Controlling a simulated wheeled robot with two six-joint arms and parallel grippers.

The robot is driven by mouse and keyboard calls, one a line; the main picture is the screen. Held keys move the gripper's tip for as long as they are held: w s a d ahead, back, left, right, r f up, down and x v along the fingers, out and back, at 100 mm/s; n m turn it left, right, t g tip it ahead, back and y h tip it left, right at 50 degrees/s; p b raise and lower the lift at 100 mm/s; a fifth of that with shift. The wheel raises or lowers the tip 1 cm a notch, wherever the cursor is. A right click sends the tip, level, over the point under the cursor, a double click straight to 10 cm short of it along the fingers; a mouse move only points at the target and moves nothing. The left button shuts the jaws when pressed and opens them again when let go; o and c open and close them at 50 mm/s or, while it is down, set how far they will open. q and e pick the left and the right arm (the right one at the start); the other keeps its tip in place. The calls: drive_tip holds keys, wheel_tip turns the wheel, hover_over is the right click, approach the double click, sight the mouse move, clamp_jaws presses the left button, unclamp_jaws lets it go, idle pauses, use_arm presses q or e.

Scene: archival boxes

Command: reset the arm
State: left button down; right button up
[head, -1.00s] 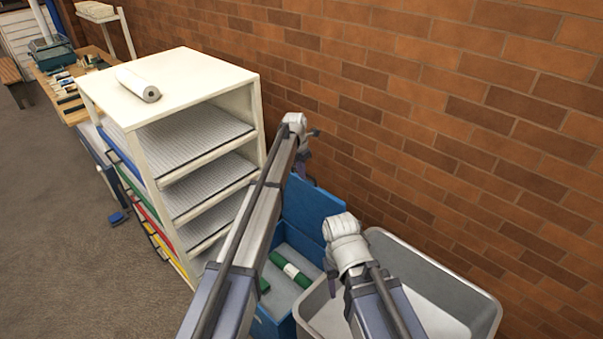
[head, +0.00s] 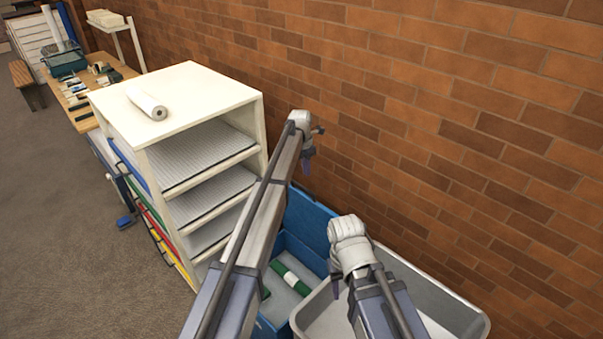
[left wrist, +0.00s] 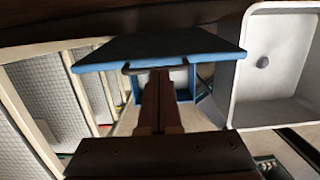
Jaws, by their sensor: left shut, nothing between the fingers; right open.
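My left arm reaches forward in the head view, with its gripper (head: 306,168) small and high beside the brick wall, above the blue box. In the left wrist view its dark fingers (left wrist: 158,100) are together, with nothing between them. My right gripper (head: 335,288) points down over the near left edge of the grey bin, partly hidden by its own wrist. It is open and I see nothing held in it.
An open blue box (head: 308,215) holds green rolls (head: 290,278) with a white band. The grey bin (head: 455,305) stands to its right. A cream shelf unit (head: 255,125) with a white roll (head: 147,104) on top stands left. Brick wall behind.

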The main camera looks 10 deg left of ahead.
use_arm(q)
drive_tip(key=shift+w, duration=0.1)
drive_tip(key=s+f+m+b, duration=0.4)
drive_tip(key=s+m, duration=0.6)
drive_tip(key=s, duration=0.5)
drive_tip(key=s+d+f+m+g+y+b, duration=0.1)
drive_tip(key=s+f+m+b, duration=0.3)
drive_tip(key=s+m, duration=0.7)
drive_tip(key=s+d+f+m+y+b, duration=0.1)
drive_tip(key=s+f+m+b, duration=0.2)
drive_tip(key=s+m, duration=0.8)
drive_tip(key=s+b, duration=0.1)
drive_tip(key=s, duration=0.8)
drive_tip(key=shift+s+d+f, duration=0.2)
drive_tip(key=shift+s+f, duration=0.05)
drive_tip(key=shift+f, duration=0.15)
